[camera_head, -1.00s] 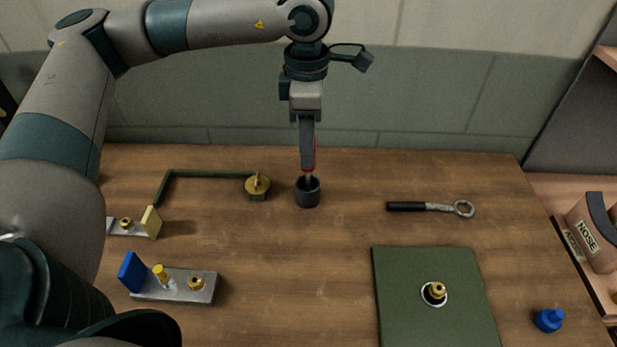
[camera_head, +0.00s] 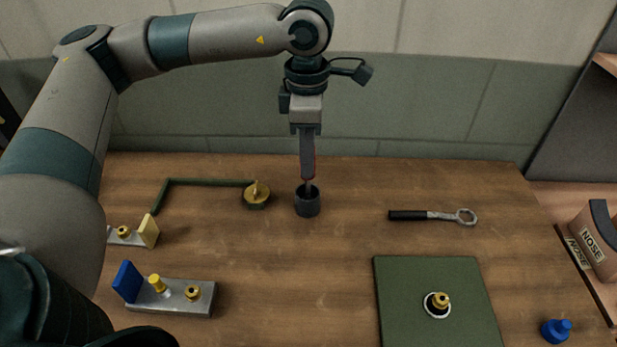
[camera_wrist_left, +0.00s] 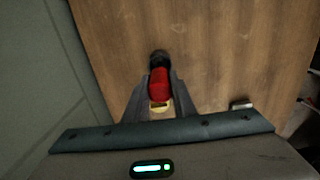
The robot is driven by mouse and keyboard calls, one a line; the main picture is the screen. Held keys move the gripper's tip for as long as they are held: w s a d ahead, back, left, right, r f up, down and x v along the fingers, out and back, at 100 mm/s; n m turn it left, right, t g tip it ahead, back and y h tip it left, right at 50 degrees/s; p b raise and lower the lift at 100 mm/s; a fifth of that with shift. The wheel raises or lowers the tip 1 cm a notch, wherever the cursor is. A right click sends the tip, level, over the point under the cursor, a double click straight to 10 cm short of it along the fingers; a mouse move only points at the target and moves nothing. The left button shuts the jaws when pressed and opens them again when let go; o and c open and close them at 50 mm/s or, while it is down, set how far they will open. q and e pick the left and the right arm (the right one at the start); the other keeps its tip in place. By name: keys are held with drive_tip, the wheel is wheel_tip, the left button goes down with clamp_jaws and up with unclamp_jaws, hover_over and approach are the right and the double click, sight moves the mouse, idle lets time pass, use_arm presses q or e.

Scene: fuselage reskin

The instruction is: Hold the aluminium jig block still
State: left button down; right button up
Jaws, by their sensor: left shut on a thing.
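Two silvery metal blocks lie at the left of the table in the head view. The nearer block (camera_head: 172,299) has a blue upright plate, a yellow pin and a brass fitting. The farther block (camera_head: 124,239) has a cream upright plate and a brass fitting; its left end is cut off. I cannot tell which one is the jig block. My left gripper (camera_head: 308,181) points down away from both, shut on a slim red-handled thing (camera_wrist_left: 160,84) that stands at a black cup (camera_head: 307,204). The cup's inside is hidden. My right gripper is not in view.
A green L-shaped bar (camera_head: 205,182) with a brass disc (camera_head: 256,194) lies left of the cup. A ring wrench (camera_head: 435,216) lies to the right. A green panel (camera_head: 425,280) with a brass fitting and a blue cap (camera_head: 556,331) are nearer. The table's middle is bare.

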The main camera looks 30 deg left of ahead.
use_arm(q)
drive_tip(key=shift+r+p, duration=2.4)
drive_tip(key=shift+r, duration=3.1)
